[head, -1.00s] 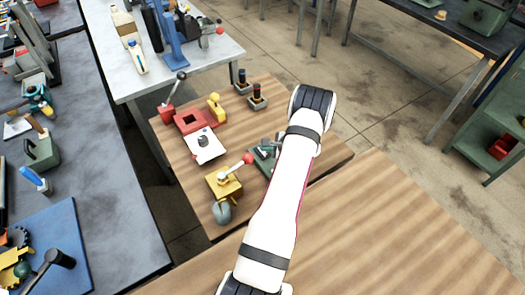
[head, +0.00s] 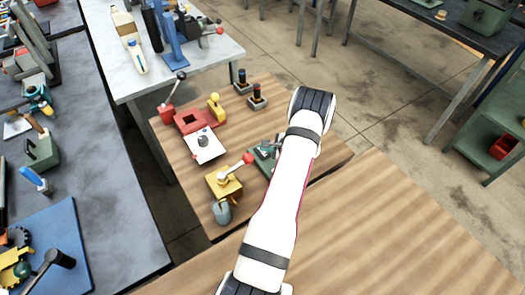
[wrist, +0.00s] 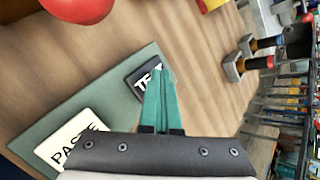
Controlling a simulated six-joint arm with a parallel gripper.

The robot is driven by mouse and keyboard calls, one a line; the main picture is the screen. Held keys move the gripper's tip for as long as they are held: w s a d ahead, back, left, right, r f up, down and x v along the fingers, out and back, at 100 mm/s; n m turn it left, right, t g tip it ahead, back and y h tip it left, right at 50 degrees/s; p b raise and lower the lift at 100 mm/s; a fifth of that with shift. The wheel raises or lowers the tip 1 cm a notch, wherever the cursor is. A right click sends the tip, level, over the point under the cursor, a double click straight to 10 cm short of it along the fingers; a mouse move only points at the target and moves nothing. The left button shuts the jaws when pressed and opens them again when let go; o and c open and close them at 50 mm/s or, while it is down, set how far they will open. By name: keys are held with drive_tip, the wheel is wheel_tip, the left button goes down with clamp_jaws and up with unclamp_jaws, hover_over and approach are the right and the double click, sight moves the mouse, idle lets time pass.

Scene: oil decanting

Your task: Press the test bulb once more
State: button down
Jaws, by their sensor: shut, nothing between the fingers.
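My gripper (wrist: 160,72) is shut and empty, its teal fingers together over the green plate (wrist: 98,92). A dark label reading "TE" (wrist: 145,80) lies on the plate beside the fingertips, the rest of its word covered. A small pale, clear shape (wrist: 173,76) shows right at the fingertips; it may be the test bulb, but it is mostly hidden and I cannot tell whether the fingers touch it. In the head view the green plate (head: 262,160) is partly behind my arm.
A yellow block (head: 222,184) with a red-knobbed lever (head: 247,158) and a grey rounded part (head: 222,212) stands left of the green plate. The red knob (wrist: 78,8) is close in the wrist view. Red holder (head: 193,122) and dark-topped posts (head: 257,97) are farther back.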

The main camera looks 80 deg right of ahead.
drive_tip(key=shift+r, duration=0.7)
drive_tip(key=shift+r, duration=2.55)
